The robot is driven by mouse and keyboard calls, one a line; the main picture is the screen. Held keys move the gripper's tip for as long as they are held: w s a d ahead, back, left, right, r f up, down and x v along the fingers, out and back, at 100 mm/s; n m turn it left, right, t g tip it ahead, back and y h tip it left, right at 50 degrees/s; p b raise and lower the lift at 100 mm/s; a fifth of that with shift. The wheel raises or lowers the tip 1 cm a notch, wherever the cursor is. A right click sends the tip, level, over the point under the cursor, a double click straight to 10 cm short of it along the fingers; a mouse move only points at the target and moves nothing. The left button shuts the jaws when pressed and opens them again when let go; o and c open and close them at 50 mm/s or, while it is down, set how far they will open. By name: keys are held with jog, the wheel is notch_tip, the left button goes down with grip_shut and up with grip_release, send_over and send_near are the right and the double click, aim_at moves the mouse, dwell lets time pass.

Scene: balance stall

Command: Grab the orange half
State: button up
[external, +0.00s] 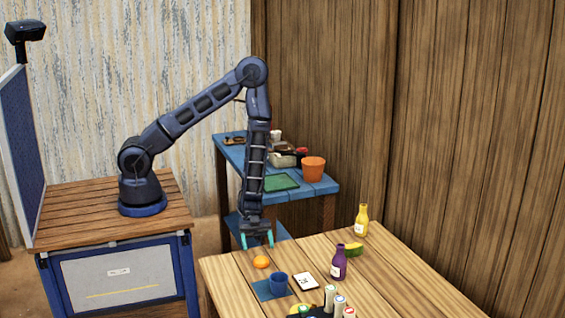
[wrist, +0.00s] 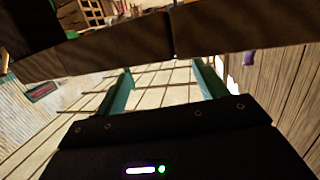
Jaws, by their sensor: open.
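The orange half (external: 261,262) is a small orange lump lying near the left edge of the wooden table (external: 230,271) in the external view. Which way its cut face points is too small to tell. My gripper (external: 257,239) hangs downward with its two teal fingers apart and empty, a little above the table's far-left edge. In the picture it is just above the orange half, and the two look apart. In the wrist view my gripper (wrist: 165,88) shows its open teal fingers with nothing between them. I cannot make out the orange half there.
A purple bottle (external: 339,265), a green item (external: 354,249) and a yellow bottle (external: 361,221) stand farther right. A blue side table (external: 240,154) is behind.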

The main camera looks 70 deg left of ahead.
aim_at(260, 257)
jog(key=shift+x, duration=3.7)
jog(key=shift+s+a, duration=0.1)
jog(key=shift+s, duration=0.05)
jog(key=c, duration=1.1)
